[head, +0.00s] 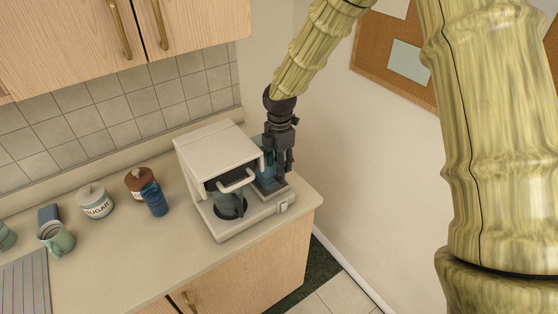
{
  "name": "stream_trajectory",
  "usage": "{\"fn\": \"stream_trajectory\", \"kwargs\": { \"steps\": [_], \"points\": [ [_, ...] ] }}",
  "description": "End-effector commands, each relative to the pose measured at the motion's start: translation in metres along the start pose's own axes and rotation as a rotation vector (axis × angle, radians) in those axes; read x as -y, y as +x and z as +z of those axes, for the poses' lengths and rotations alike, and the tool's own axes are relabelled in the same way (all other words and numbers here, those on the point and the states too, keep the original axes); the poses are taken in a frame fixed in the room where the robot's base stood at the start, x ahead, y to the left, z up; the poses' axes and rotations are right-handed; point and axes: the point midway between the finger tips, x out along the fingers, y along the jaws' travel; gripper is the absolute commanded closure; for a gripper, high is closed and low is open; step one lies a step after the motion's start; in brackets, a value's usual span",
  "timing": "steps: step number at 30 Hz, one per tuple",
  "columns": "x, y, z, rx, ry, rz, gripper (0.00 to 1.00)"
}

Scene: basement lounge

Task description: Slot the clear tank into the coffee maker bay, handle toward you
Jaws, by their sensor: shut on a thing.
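The white coffee maker (214,148) stands on the counter near its right end, with a glass carafe (230,206) in its front opening. The clear, blue-tinted tank (266,181) is at the maker's right side, over the low base section that forms the bay (268,204). My gripper (281,172) points down from above and is shut on the tank. Its dark fingers cover part of the tank, so its handle is not clearly visible. I cannot tell whether the tank's bottom touches the bay floor.
Left of the maker are a blue bottle (154,199), a brown-lidded jar (138,180), a sugar jar (95,202) and a green mug (57,239). A wall is close on the right; upper cabinets (80,40) hang above.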

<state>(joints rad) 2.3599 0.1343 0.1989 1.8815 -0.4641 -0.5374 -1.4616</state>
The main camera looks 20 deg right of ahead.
Motion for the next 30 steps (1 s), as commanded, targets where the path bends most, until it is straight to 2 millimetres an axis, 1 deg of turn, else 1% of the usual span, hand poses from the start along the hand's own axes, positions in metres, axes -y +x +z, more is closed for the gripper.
{"fn": "stream_trajectory", "kwargs": {
  "steps": [30],
  "points": [
    [0.000,0.022,0.000,0.000,0.000,0.002,1.00]
  ]
}}
